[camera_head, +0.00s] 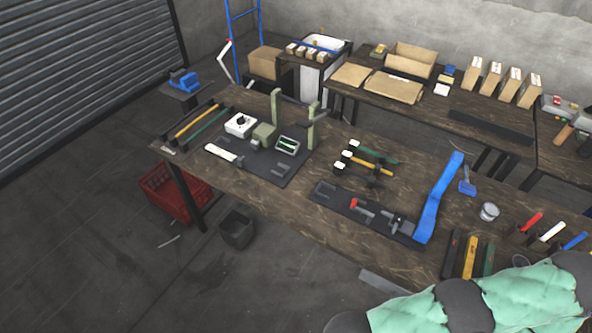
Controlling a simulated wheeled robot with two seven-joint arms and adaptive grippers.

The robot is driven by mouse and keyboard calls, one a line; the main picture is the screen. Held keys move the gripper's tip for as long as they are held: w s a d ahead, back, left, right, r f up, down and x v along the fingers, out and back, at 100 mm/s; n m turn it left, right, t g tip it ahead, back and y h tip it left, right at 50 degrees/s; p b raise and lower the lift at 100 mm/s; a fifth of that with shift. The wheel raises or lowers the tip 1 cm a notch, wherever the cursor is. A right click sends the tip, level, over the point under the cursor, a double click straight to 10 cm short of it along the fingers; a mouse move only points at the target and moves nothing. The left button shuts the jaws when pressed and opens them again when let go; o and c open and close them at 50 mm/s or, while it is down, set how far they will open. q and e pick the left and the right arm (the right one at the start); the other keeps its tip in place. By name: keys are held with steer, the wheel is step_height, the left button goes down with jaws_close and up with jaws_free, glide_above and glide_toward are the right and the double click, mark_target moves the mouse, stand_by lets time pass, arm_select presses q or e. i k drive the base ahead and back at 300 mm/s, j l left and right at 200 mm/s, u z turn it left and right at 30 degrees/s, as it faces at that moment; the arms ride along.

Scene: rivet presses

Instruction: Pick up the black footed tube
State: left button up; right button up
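I cannot make out the black footed tube with certainty. A small dark object (375,182) lies beside the white-headed hammers (366,163) near the middle of the table, but its shape is too small to tell. A long dark piece (452,251) lies at the table's front right, beside a yellow-topped one and a green one. One of my arms, with mint-green covers, crosses the lower right corner and hides part of the table there. Neither gripper's fingers show in this view.
The dark wooden table (325,218) holds a green-grey press (277,115), a black mat with a red-handled clamp (354,204), a blue strip (436,203) and a metal cup (489,211). A red crate (172,190) and black bin (237,230) stand on the floor.

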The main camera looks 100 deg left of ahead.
mark_target(339, 169)
steer(key=k+j+u, duration=0.1)
steer(key=u, duration=2.8)
steer(key=j+z, duration=0.1)
steer(key=z, duration=0.35)
steer(key=j+z, duration=0.15)
steer(key=z, duration=0.3)
steer(key=j+z, duration=0.1)
steer(key=z, duration=0.35)
